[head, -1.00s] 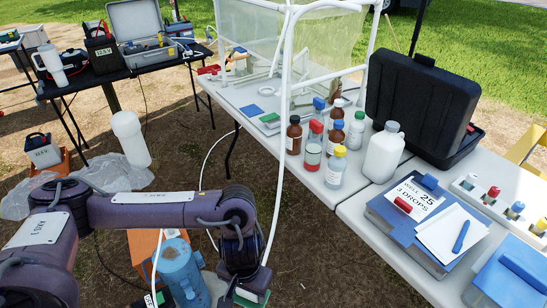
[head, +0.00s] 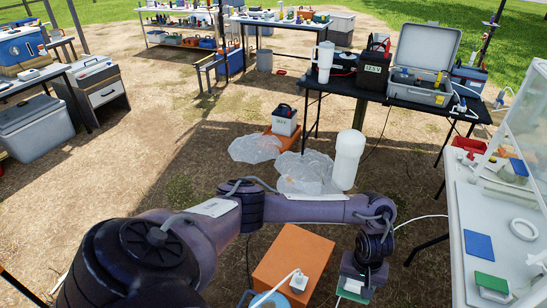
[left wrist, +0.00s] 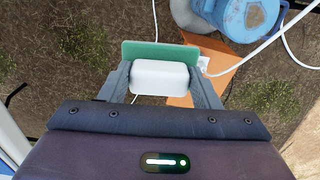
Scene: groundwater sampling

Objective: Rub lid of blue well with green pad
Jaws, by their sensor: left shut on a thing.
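My left gripper (left wrist: 162,88) is shut on a green pad (left wrist: 160,53) with a white block-shaped back. The fingers grip the white back at its sides, and the green face points away from the wrist. In the head view this gripper (head: 357,282) hangs at the lower right of centre, with a little green showing below it. The blue well (left wrist: 268,28) stands at the upper right in the left wrist view, its round lid partly cut off by the frame. The pad is apart from it. In the head view only a sliver of the well (head: 266,299) shows at the bottom edge. My right gripper is not in view.
An orange box (head: 290,256) stands beside the well, with a white cable across it. A white table (head: 463,292) at the right carries a blue pad (head: 478,245) and another green-and-white pad (head: 492,284). Clear plastic bags (head: 305,172) and a white cylinder (head: 347,160) are behind.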

